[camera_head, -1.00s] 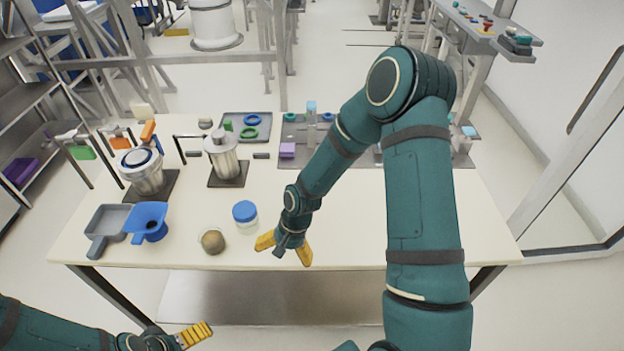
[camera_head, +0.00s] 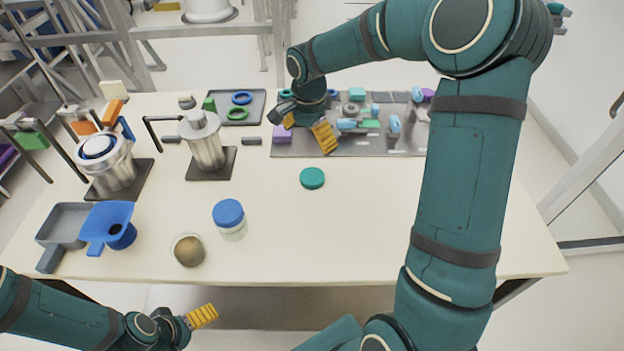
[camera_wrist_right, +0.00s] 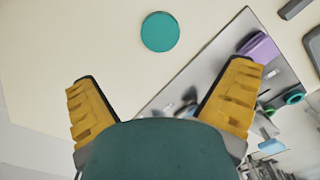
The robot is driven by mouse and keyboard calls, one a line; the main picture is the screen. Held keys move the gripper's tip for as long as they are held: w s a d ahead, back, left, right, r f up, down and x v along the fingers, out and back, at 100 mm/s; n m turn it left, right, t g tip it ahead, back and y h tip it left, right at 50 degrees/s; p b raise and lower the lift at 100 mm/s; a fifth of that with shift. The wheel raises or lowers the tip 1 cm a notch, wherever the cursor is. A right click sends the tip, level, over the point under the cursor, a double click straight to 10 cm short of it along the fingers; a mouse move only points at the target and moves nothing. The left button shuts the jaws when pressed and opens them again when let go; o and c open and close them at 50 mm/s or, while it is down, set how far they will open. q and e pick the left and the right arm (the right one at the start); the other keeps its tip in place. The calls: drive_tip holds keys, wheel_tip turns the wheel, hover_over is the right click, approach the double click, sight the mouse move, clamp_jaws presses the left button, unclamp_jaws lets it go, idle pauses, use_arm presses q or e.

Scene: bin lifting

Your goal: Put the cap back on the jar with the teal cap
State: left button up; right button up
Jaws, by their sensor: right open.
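A teal cap (camera_head: 312,178) lies flat on the table, apart from any jar; it also shows in the right wrist view (camera_wrist_right: 160,31). An open round jar (camera_head: 189,250) with brown contents stands near the front left. A jar with a blue cap (camera_head: 229,215) stands just behind it. My right gripper (camera_head: 307,137) is open and empty, behind the cap near the grey tray's front left edge. In the right wrist view its fingers (camera_wrist_right: 160,78) are spread, with the cap beyond them. My left gripper (camera_head: 203,316) is low, in front of the table; its finger opening cannot be made out.
A grey tray (camera_head: 300,150) with small parts lies at the back right. A smaller tray (camera_head: 258,113) holds blue and green rings. Metal canisters (camera_head: 205,145), a blue funnel (camera_head: 112,222) and a grey scoop (camera_head: 62,225) stand left. The table's right front is clear.

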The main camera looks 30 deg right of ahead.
drive_tip(key=shift+w+d+f, duration=0.1)
drive_tip(key=shift+w+f, duration=0.05)
drive_tip(key=b, duration=0.1)
hover_over(312, 176)
drive_tip(key=f, duration=0.8)
drive_tip(key=shift+a+f, duration=0.3)
drive_tip(key=f, duration=0.3)
drive_tip(key=f+b, duration=0.1)
drive_tip(key=f, duration=0.1)
drive_tip(key=shift+d+f, duration=0.1)
drive_tip(key=shift+d, duration=0.25)
drive_tip(key=c, duration=0.9)
